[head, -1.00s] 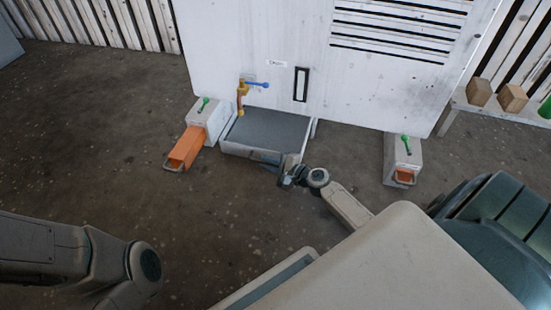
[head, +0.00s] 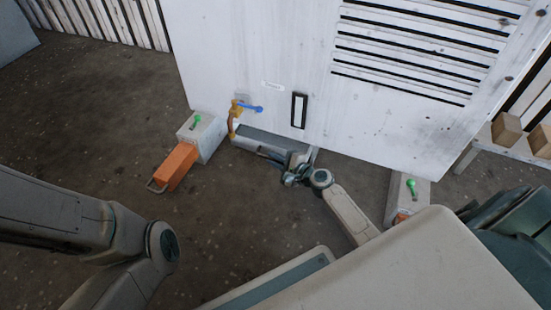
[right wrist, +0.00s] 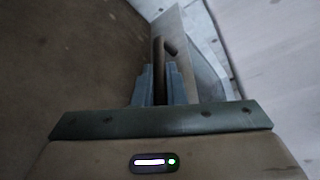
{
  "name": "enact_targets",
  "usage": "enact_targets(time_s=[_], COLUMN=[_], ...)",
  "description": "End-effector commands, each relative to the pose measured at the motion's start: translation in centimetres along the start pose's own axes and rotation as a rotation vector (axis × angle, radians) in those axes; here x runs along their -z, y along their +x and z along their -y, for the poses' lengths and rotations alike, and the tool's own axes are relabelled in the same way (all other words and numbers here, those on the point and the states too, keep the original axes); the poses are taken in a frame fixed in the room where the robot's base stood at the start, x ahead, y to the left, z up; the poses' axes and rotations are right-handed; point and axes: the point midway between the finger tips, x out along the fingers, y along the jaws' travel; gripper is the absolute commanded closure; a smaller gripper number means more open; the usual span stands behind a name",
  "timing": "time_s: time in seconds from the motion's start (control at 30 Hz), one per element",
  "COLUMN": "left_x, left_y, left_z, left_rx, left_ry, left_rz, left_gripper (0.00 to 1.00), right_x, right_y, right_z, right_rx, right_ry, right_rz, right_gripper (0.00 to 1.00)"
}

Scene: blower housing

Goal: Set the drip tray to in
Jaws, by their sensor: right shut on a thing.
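The drip tray (head: 275,141) is a shallow grey tray under the white blower housing (head: 240,60). Only a narrow strip of its top shows in front of the housing; the rest is hidden beneath. My right gripper (head: 290,176) is at the tray's front, near its right end. In the right wrist view, its fingers (right wrist: 160,88) are closed around a dark bar-like handle (right wrist: 158,52) beside the pale tray front. My left arm comes in at the lower left, but its gripper is out of the frame.
An orange block with a handle (head: 172,168) sticks out of a grey foot (head: 203,135) left of the tray. Another foot (head: 407,192) stands to the right. A yellow valve with a blue lever (head: 245,108) hangs above the tray's left end. Floor in front is clear.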

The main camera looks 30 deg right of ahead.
Motion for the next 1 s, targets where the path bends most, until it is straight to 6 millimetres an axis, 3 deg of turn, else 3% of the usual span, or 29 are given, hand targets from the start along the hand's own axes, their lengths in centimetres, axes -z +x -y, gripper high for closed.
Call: enact_targets(time_s=[0.23, 0.27, 0.33, 0.37, 0.73, 0.87, 1.0], left_x=[0.1, 0.1, 0.1, 0.1, 0.0, -0.3, -0.7], left_y=[0.0, 0.0, 0.0, 0.0, 0.1, 0.7, 1.3], left_z=[0.0, 0.0, 0.0, 0.0, 0.0, -0.2, -0.4], left_rx=[-0.001, -0.001, -0.001, -0.001, -0.001, -0.001, -0.001], left_ry=[0.0, 0.0, 0.0, 0.0, 0.0, 0.001, 0.001], left_rz=[-0.001, -0.001, -0.001, -0.001, -0.001, -0.001, -0.001], left_gripper=[1.0, 1.0, 1.0, 1.0, 1.0, 1.0, 1.0], right_x=[0.5, 0.5, 0.5, 0.4, 0.2, 0.2, 0.2], right_y=[0.1, 0.1, 0.1, 0.1, -0.3, -2.0, -5.0], right_z=[0.4, 0.4, 0.4, 0.4, 0.5, 0.5, 0.4], right_rx=[0.006, 0.006, 0.006, 0.006, 0.007, 0.004, 0.001], right_ry=[-0.01, -0.01, -0.009, -0.009, -0.007, -0.007, -0.008], right_rz=[-0.011, -0.011, -0.01, -0.009, -0.007, -0.008, -0.008], right_gripper=[1.0, 0.83, 0.7, 0.68, 0.68, 0.68, 0.68])
